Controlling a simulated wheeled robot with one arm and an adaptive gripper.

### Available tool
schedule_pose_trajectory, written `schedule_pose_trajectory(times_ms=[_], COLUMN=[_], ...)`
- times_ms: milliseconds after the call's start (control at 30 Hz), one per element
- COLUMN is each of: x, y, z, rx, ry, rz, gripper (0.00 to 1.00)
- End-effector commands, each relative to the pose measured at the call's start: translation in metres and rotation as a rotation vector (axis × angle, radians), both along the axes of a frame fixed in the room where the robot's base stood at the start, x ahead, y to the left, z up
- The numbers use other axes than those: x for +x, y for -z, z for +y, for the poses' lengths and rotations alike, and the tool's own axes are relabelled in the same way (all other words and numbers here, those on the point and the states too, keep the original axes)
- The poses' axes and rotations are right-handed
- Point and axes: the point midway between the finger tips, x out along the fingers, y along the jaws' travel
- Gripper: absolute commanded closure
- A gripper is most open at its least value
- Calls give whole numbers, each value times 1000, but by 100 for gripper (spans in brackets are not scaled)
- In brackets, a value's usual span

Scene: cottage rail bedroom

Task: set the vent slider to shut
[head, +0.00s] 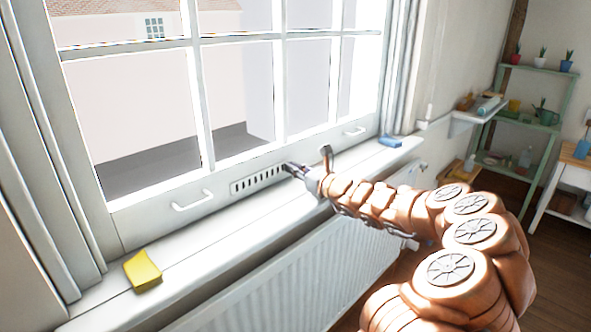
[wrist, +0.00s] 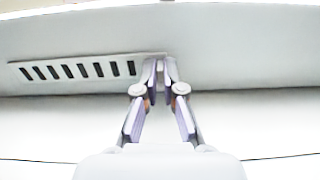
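The vent (head: 259,180) is a pale strip with a row of dark slots in the bottom rail of the window. In the wrist view the vent plate (wrist: 78,70) runs left from my fingertips, and its visible slots look dark. My gripper (head: 291,169) is at the plate's right end. In the wrist view my gripper's fingers (wrist: 160,72) are drawn close together, with a narrow pale piece between the pads. This appears to be the knob of the vent slider, mostly hidden by the fingers.
A yellow block (head: 143,270) and a blue item (head: 390,141) lie on the windowsill (head: 200,258). White handles (head: 193,200) stand out from the rail on both sides of the vent. A radiator (head: 290,277) is below. A green shelf (head: 535,125) stands at the right.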

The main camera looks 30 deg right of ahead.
Motion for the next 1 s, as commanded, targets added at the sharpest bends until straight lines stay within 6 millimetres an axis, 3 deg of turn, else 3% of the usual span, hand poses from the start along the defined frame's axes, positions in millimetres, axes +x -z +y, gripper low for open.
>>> schedule_pose_trajectory(times_ms=[267, 667, 1000], x=[0, -5, -41], y=[2, 1, 1], z=[2, 0, -9], rx=[-2, 1, 0], ry=[-5, -2, -2], rz=[3, 2, 2], gripper=[67, 67, 67])
